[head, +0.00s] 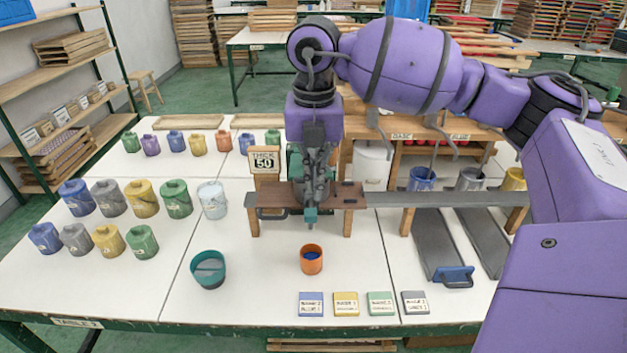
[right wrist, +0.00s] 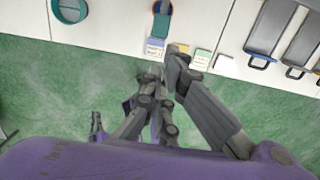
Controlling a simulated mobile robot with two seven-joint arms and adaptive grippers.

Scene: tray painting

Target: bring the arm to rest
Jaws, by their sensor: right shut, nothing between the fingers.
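My right arm reaches in from the right in the head view, and its gripper (head: 309,196) hangs pointing down in front of the small wooden stand (head: 265,200). The gripper is shut and empty. In the right wrist view its grey fingers (right wrist: 168,85) are close together, over the strip of floor at the table's front edge. The stand hides partly behind the gripper; whether they touch cannot be told. My left gripper does not show in the head view.
On the white table (head: 110,275) stand an orange cup (head: 312,262), a teal bowl (head: 208,270) and several coloured cans (head: 142,242). Small labelled tiles (head: 346,304) lie at the front. Dark trays (head: 436,245) lie at right. The front left tabletop is clear.

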